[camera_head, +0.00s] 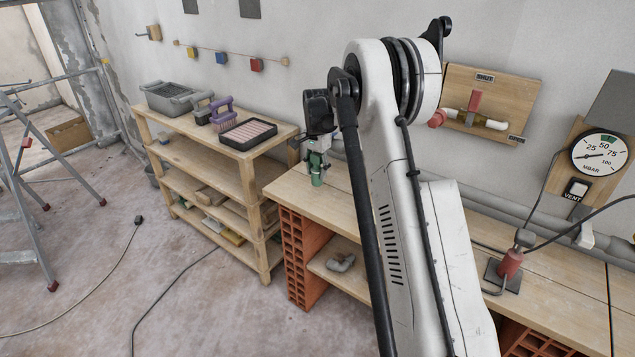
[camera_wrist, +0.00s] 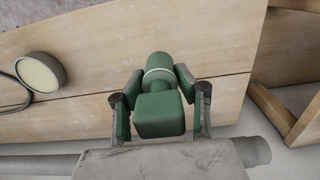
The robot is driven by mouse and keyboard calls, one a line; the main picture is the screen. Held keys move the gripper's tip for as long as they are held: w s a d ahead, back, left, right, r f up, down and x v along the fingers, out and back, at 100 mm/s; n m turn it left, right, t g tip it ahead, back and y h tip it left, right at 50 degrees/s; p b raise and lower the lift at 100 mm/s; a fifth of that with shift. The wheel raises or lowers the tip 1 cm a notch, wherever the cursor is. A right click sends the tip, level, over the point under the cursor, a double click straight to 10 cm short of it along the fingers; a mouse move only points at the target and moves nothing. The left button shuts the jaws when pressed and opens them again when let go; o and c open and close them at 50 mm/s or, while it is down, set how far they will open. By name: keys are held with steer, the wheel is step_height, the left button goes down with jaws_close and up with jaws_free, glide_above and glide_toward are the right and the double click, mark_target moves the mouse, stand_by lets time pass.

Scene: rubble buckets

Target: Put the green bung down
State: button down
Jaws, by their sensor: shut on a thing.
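My gripper (camera_head: 318,160) is over the left end of the wooden bench (camera_head: 290,190), its fingers pointing down. It is shut on the green bung (camera_head: 317,178). In the wrist view, the bung (camera_wrist: 160,115) has a square green block between the two fingers (camera_wrist: 160,98), and a rounded green end with a pale ring beyond them. The bung hangs about upright in the head view. I cannot tell whether its lower end touches the bench top.
Left of the bench, a wooden shelf unit (camera_head: 205,157) carries a grey tub (camera_head: 172,98), brushes and a tray (camera_head: 248,134). A red-bodied fitting (camera_head: 510,263) stands farther right on the bench. A round cream-faced thing (camera_wrist: 40,75) lies left in the wrist view.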

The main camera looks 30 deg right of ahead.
mark_target(318, 180)
steer(key=shift+d+f, duration=0.15)
steer(key=shift+d, duration=0.05)
steer(key=shift+f+b, duration=0.35)
steer(key=shift+f, duration=1.6)
steer(key=shift+f, duration=0.2)
steer(key=c, duration=1.3)
jaws_free()
steer(key=shift+o, duration=0.2)
